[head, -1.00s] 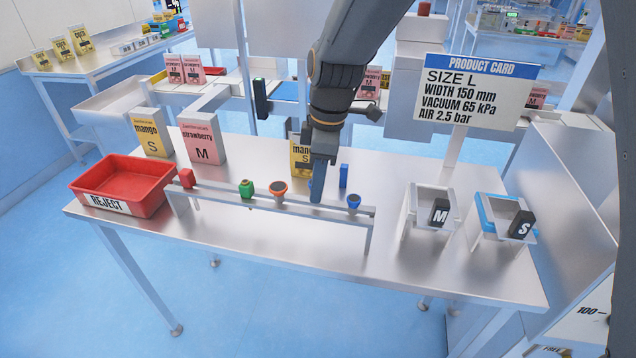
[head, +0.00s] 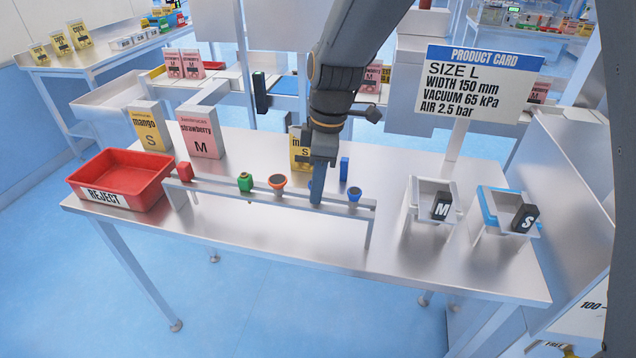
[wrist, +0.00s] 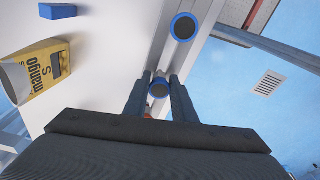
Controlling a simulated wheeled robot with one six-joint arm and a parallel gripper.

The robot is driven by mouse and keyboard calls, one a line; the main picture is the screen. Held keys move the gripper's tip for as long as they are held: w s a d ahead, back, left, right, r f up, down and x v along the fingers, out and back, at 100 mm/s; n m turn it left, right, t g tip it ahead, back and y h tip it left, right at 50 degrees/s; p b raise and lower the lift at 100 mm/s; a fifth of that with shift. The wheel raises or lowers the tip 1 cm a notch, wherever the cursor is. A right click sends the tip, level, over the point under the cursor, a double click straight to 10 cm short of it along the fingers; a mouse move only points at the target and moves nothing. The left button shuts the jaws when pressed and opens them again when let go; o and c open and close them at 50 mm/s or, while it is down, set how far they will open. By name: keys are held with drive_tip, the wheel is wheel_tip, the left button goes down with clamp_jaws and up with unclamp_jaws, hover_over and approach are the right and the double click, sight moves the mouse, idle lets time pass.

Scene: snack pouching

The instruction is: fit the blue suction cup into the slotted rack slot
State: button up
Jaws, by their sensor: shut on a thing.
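My gripper (head: 317,196) points down at the slotted rack (head: 340,209). In the wrist view, its two fingers (wrist: 158,95) are closed around a blue-rimmed suction cup (wrist: 158,88) with a dark face. The held cup lies in line with the rack rail, between an orange-rimmed cup (head: 278,182) and another blue cup (head: 354,194), which also shows in the wrist view (wrist: 183,27). In the head view the fingers mostly hide the held cup. I cannot tell whether it is seated in a slot.
A green piece (head: 245,182) and a red piece (head: 184,172) are on the rack's left part. A blue block (head: 344,169) stands behind the rack. A red reject bin (head: 150,199) is at left, M and S holders (head: 410,213) at right. The front table strip is clear.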

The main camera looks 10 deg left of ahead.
drive_tip(key=shift+f, duration=0.25)
drive_tip(key=o, duration=1.1)
drive_tip(key=shift+w+d+r+b, duration=0.15)
drive_tip(key=shift+r+b, duration=0.25)
drive_tip(key=shift+r, duration=0.9)
drive_tip(key=shift+s+d+r+b, duration=0.15)
drive_tip(key=shift+r+b, duration=0.2)
drive_tip(key=shift+r, duration=0.95)
drive_tip(key=shift+w+d+r+b, duration=0.15)
drive_tip(key=shift+r+b, duration=0.25)
drive_tip(key=shift+r, duration=0.9)
